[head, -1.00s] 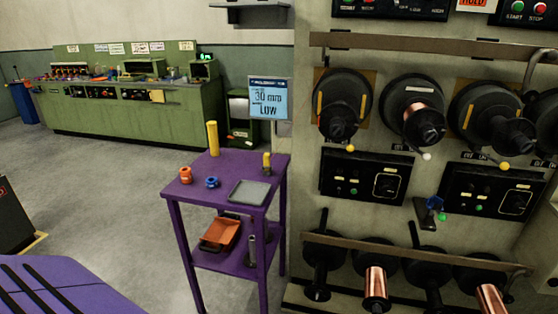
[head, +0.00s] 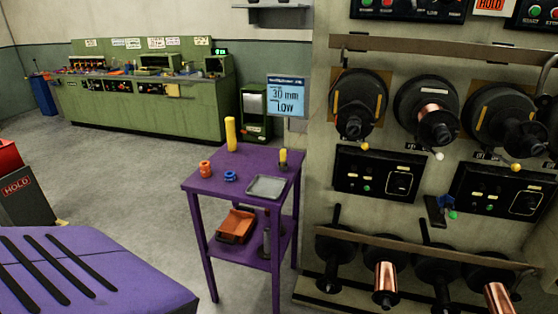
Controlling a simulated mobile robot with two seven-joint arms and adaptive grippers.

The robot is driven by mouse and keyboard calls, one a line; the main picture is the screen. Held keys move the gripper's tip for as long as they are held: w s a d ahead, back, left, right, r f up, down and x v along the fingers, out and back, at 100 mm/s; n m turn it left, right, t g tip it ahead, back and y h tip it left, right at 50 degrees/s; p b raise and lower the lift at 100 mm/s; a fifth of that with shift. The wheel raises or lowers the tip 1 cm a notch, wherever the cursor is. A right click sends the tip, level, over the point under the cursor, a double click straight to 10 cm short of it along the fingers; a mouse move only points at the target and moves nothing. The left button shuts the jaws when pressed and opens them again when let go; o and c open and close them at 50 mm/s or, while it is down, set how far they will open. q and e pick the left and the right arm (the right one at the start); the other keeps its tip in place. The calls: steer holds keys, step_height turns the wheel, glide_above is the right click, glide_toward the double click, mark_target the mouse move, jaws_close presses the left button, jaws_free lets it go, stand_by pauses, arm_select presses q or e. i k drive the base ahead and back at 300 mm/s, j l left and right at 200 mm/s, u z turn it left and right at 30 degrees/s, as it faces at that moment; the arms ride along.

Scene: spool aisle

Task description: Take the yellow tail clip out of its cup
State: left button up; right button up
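A small yellow piece, which looks like the yellow tail clip (head: 283,155), stands upright at the back right of the purple side table (head: 215,186). Its lower part sits in a small dark holder that looks like its cup (head: 283,166); the detail is too small to tell more. A taller yellow cylinder (head: 231,134) stands at the table's back left. Neither of my grippers shows in the head view.
The table top also bears an orange spool (head: 205,168), a blue ring (head: 230,176) and a grey tray (head: 265,187). An orange bin (head: 236,223) is on its lower shelf. The spool rack (head: 330,120) stands close on the right. Open floor (head: 130,170) lies left.

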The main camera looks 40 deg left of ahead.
mark_target(282, 152)
steer(key=i+j, duration=0.15)
steer(key=j, duration=0.2)
steer(key=i+j+z, duration=0.1)
steer(key=j, duration=0.2)
steer(key=i+j, duration=0.2)
steer(key=j, duration=0.15)
steer(key=i+j+z, duration=0.15)
steer(key=j, duration=0.2)
steer(key=i+j, duration=0.1)
steer(key=j, duration=0.25)
